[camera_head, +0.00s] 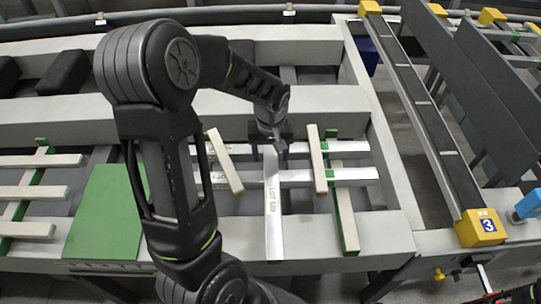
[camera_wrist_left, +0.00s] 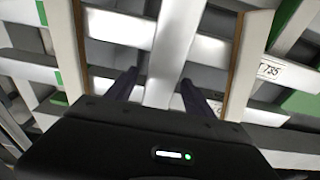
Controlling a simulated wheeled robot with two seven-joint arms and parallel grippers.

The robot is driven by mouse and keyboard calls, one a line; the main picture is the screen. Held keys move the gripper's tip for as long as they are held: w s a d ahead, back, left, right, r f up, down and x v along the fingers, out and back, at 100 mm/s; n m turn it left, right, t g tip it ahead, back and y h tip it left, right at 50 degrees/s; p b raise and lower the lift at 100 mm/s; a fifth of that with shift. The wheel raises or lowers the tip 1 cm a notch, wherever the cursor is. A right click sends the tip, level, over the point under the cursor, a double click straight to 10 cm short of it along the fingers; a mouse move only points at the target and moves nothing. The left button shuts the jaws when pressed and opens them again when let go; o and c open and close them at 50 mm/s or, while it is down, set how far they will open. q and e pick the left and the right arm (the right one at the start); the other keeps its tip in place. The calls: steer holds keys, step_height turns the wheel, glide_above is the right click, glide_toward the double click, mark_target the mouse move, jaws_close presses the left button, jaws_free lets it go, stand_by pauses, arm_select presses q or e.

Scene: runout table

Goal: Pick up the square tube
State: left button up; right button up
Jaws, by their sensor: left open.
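A silver bar with a printed lot label, which looks like the square tube (camera_head: 273,215), lies lengthwise on the runout table, its near end toward me. Other silver bars (camera_head: 350,175) lie crosswise near its far part. My left gripper (camera_head: 272,148) is over its far end, with the fingertips small and partly hidden in the head view. In the left wrist view my left gripper (camera_wrist_left: 160,92) is open, with one dark finger on each side of a pale lengthwise bar (camera_wrist_left: 175,50). I cannot tell whether they touch it.
A green plate (camera_head: 105,215) lies to the left. A conveyor rail with a yellow end block (camera_head: 480,228) runs along the right.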

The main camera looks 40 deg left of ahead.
arm_select(q)
steer(key=shift+c, duration=0.3)
jaws_close()
stand_by(0.5)
stand_by(0.6)
